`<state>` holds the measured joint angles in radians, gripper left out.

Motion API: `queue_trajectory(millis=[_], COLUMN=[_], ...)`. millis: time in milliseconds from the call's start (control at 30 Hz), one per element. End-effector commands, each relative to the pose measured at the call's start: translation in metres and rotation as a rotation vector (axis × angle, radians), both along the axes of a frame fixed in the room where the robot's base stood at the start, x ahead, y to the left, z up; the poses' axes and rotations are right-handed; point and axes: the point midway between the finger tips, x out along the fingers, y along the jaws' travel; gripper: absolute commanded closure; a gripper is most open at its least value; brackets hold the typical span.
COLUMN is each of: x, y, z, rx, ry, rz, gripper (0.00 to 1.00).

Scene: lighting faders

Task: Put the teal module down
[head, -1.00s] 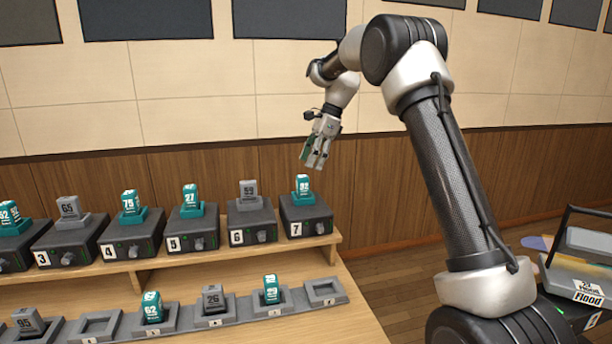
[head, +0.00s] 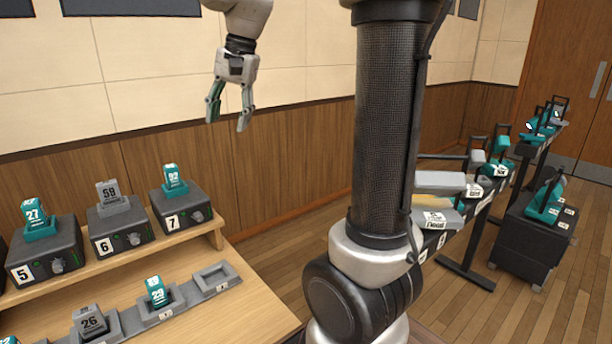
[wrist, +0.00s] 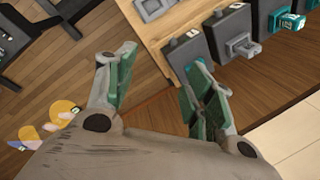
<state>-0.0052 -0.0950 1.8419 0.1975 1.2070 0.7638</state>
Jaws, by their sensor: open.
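My gripper (head: 229,118) is open and empty. It hangs high in front of the wall, beyond the shelf and up to the right of box 7 in the head view, clear of it. In the wrist view its green-padded fingers (wrist: 158,75) are spread apart with nothing between them. A teal module marked 92 (head: 172,178) stands upright in box 7 (head: 183,211). A teal module marked 27 (head: 36,216) stands in box 5, and it also shows in the wrist view (wrist: 289,23). Another teal module (head: 156,291) stands in the lower tray row.
Box 6 (head: 118,229) holds a grey module (head: 112,194). The rightmost tray socket (head: 216,277) is empty. A grey module marked 26 (head: 90,320) stands farther left. Lamps (head: 495,150) and a black cart (head: 537,238) stand at the right. Floor beyond the shelf's end is open.

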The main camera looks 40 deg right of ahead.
Motion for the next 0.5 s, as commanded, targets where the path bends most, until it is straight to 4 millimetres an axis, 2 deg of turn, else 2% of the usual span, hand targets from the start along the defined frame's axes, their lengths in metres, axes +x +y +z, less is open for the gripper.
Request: queue_trajectory(millis=[33,100,200,300,400,500], x=[-0.031,-0.068,-0.119,-0.161,-0.192,-0.210], y=[-0.006,-0.014,-0.025,-0.034,-0.040,-0.044], z=[0.000,-0.007,-0.022,-0.043,-0.063,-0.078], rx=[-0.037,-0.096,-0.182,-0.264,-0.330,-0.373], ry=[-0.038,-0.085,-0.145,-0.191,-0.222,-0.239], rz=[0.074,0.188,0.351,0.501,0.619,0.697], gripper=[0.47,0.47,0.47,0.47,0.47,0.47])
